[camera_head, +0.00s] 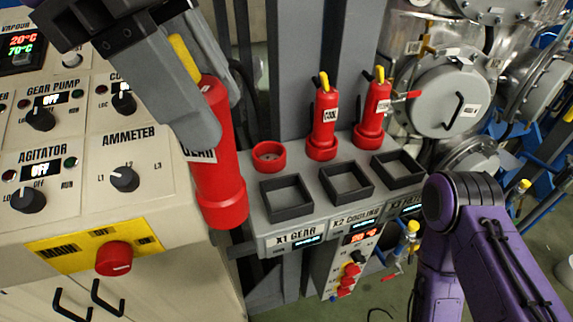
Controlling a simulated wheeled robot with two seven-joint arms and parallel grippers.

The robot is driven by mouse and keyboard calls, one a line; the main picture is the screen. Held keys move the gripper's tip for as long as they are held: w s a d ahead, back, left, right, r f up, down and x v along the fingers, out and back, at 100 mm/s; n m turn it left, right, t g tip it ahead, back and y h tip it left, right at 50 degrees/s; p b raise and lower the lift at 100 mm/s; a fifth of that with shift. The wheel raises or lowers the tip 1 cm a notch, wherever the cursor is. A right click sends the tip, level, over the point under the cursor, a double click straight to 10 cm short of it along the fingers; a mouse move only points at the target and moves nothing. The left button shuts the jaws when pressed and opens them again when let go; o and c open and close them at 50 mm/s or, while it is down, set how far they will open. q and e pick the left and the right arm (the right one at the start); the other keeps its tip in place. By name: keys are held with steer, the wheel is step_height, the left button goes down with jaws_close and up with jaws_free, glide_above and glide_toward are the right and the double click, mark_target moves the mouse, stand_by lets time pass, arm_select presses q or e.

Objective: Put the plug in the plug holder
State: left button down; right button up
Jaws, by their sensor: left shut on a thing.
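A large red plug (217,160) with a white label reading "GEAR" is held by my left gripper (205,105). Its fingers are shut around the plug's upper part, near its yellow tip. The plug hangs roughly upright, slightly tilted, in front of the left end of the grey plug panel (262,228). A round red socket (268,156) on the panel is empty, just right of the plug. Square dark holders stand in front: the X1 GEAR holder (286,196), the X2 COOLING holder (346,181) and a third one (397,169). All look empty. My right gripper is out of view.
Two other red plugs, one labelled COOL (324,122) and another (373,112), stand upright in the panel behind the holders. A control cabinet (180,225) with a red MAIN knob (114,258) is at left. A metal vessel (445,95) stands at right. My purple right arm is at lower right.

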arm_select(q)
steer(key=shift+w+d+r, duration=0.1)
steer(key=shift+w+d, duration=0.05)
steer(key=shift+w, duration=0.05)
steer(key=w+d+f+p, duration=0.2)
steer(key=w+f, duration=0.3)
steer(key=f, duration=0.1)
steer(key=w+d+f+p, duration=0.2)
steer(key=w+d+f, duration=0.1)
steer(key=w+f, duration=0.3)
steer(key=shift+d+f+p, duration=0.25)
steer(key=shift+f+p, duration=0.05)
steer(key=shift+f, duration=0.05)
steer(key=shift+s+f, duration=0.1)
steer(key=c, duration=0.6)
jaws_free()
